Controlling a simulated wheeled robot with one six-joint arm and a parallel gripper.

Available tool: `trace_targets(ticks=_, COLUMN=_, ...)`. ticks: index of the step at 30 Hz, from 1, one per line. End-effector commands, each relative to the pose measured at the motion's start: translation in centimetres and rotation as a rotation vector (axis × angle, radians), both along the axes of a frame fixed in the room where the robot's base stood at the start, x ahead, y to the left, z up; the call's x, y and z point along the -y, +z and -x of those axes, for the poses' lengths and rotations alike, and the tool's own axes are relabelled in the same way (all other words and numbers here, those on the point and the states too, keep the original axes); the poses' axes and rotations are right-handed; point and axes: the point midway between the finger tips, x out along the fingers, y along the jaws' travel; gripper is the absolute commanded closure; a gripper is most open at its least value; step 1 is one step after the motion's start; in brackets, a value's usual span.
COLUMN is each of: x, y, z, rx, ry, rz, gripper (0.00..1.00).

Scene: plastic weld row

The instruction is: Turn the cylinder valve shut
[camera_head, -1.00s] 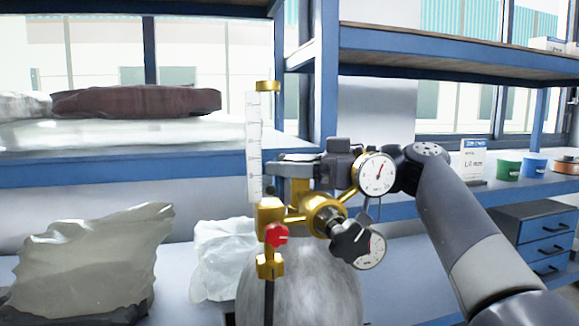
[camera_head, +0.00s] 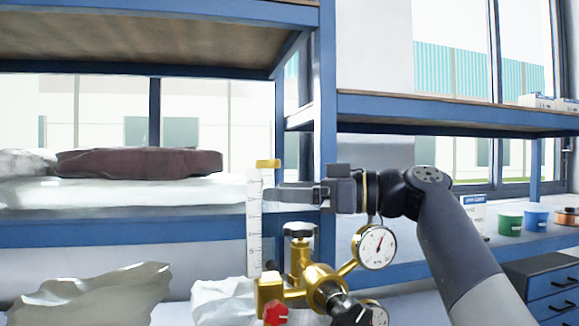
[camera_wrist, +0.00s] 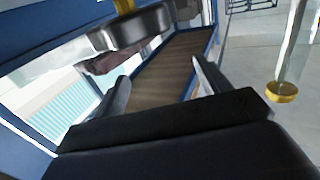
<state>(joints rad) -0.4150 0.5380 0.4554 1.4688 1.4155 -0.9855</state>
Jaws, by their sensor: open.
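The cylinder valve's black-and-silver handwheel (camera_head: 299,230) tops a brass stem in the head view. My gripper (camera_head: 275,195) is above the handwheel, pointing left and apart from it. In the wrist view my gripper's two fingers (camera_wrist: 160,85) are spread with nothing between them. The dark round handwheel (camera_wrist: 130,30) shows beyond them at the top. The brass regulator (camera_head: 322,284) has a white dial gauge (camera_head: 374,247), a red knob (camera_head: 275,313) and a black front knob (camera_head: 350,311). The cylinder body is not visible in the head view now.
A clear flow tube (camera_head: 254,222) with a yellow cap stands just left of the valve, close to my fingertips. Blue shelving (camera_head: 430,112) rises behind. Sacks (camera_head: 135,162) lie at left; a green tub (camera_head: 509,222) and a blue tub (camera_head: 536,220) stand at right.

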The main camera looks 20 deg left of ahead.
Motion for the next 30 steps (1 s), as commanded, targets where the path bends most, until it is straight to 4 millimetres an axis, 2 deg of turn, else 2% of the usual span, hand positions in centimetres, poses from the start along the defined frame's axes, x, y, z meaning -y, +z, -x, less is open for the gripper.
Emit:
trace_targets(ticks=3, x=0.0, y=1.8, z=0.0, rx=0.002, ry=0.001, rz=0.0, gripper=0.28)
trace_targets(ticks=7, x=0.0, y=2.8, z=0.0, rx=0.001, ry=0.001, rz=0.0, gripper=0.28)
trace_targets(ticks=21, x=0.0, y=3.2, z=0.0, rx=-0.001, ry=0.001, rz=0.001, gripper=0.28)
trace_targets(ticks=23, x=0.2, y=2.9, z=-0.4, rx=-0.004, ry=0.012, rz=0.006, gripper=0.28)
trace_targets(ticks=26, x=1.2, y=1.2, z=-1.7, rx=-0.013, ry=0.073, rz=0.026, gripper=0.28)
trace_targets(ticks=30, x=4.1, y=-2.1, z=-3.8, rx=-0.018, ry=0.216, rz=0.038, gripper=0.28)
